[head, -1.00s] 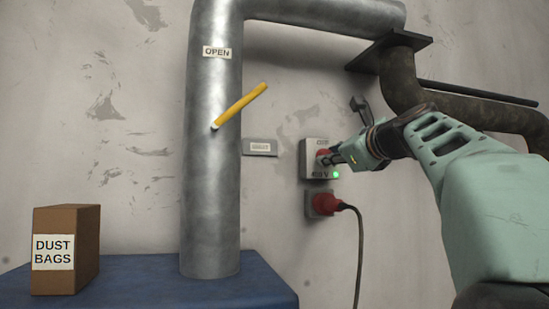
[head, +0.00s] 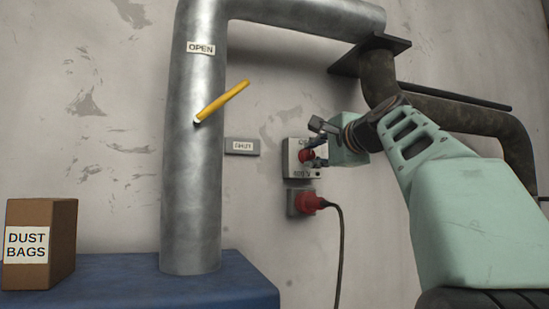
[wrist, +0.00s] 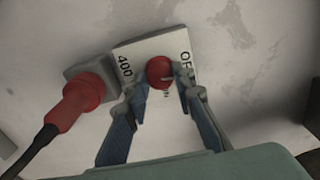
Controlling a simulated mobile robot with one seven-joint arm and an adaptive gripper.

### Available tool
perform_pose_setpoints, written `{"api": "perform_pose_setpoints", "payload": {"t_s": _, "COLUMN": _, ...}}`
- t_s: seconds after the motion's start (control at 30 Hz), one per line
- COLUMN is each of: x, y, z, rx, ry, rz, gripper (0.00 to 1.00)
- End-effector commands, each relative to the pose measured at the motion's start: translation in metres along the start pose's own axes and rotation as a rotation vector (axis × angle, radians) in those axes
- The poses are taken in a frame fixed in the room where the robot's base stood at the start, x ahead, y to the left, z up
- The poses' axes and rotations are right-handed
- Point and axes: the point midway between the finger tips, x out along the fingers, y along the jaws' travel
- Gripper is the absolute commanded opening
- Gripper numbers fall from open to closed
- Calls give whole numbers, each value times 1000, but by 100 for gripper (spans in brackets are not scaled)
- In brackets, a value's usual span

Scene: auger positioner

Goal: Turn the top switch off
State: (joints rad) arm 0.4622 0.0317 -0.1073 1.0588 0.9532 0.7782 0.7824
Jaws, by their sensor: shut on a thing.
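The top switch is a pale grey box (head: 291,157) on the wall with a red round knob (head: 306,156). The knob also shows in the wrist view (wrist: 160,72), on the white face (wrist: 138,50) with partly covered lettering. My gripper (head: 312,151) reaches in from the right. In the wrist view my gripper (wrist: 160,80) has one finger on each side of the knob and is shut on it. The fingers cover part of the box's right side in the head view. No green light shows on the box.
Below the switch is a red plug (head: 308,202) with a dark hanging cable (head: 341,245). To the left are a metal pipe (head: 192,190) with a yellow lever (head: 222,102), and a cardboard box (head: 62,245) on a blue surface (head: 120,285). A dark pipe (head: 440,103) runs above my arm.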

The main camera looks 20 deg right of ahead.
Motion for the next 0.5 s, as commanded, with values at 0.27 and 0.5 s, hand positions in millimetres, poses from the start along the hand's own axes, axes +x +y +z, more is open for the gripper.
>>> {"api": "perform_pose_setpoints", "payload": {"t_s": 0.27, "x": 0, "y": 0, "z": 0, "rx": -137, "ry": 6, "rz": -1, "gripper": 0}}
{"api": "perform_pose_setpoints", "payload": {"t_s": 0.5, "x": 0, "y": -1, "z": 0, "rx": -183, "ry": 7, "rz": -1, "gripper": 0}}
